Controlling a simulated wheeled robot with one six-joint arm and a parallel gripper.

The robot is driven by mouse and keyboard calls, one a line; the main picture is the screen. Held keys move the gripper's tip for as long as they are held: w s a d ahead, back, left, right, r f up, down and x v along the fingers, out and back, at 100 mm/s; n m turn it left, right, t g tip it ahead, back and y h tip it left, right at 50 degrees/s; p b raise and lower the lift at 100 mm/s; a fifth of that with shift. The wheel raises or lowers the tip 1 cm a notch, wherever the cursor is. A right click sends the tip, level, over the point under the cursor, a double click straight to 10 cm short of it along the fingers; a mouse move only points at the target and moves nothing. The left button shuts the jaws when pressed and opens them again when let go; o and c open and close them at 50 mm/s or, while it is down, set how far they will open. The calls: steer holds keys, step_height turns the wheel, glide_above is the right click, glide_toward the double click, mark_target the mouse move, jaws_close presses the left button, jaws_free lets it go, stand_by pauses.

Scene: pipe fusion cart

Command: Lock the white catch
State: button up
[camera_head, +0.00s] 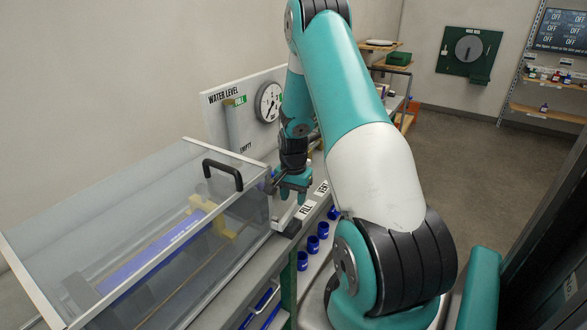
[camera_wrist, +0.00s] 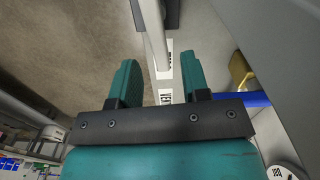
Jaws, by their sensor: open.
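The white catch (camera_head: 275,208) is a small pale part at the right end of the clear-lidded tank (camera_head: 130,235), partly hidden by my gripper. My gripper (camera_head: 290,190) is close to it, beside the tank's end. In the wrist view, my gripper (camera_wrist: 160,62) is open, its two teal fingers apart. A pale bar (camera_wrist: 155,40), which looks like the catch, runs between the fingers, with a gap visible toward each one. I cannot tell whether either finger touches it. The lid is down and has a black handle (camera_head: 223,175).
A water level panel with a gauge (camera_head: 268,102) stands behind the tank. FILL and FEED labels (camera_head: 306,210) are on the ledge beside my gripper. Blue fittings (camera_head: 312,244) sit on a lower shelf. A yellow part (camera_head: 212,216) is inside the tank. Open floor lies right.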

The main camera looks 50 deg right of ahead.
mark_target(294, 205)
step_height(294, 205, up, 14)
steer(key=b, duration=0.2)
steer(key=shift+f, duration=0.2)
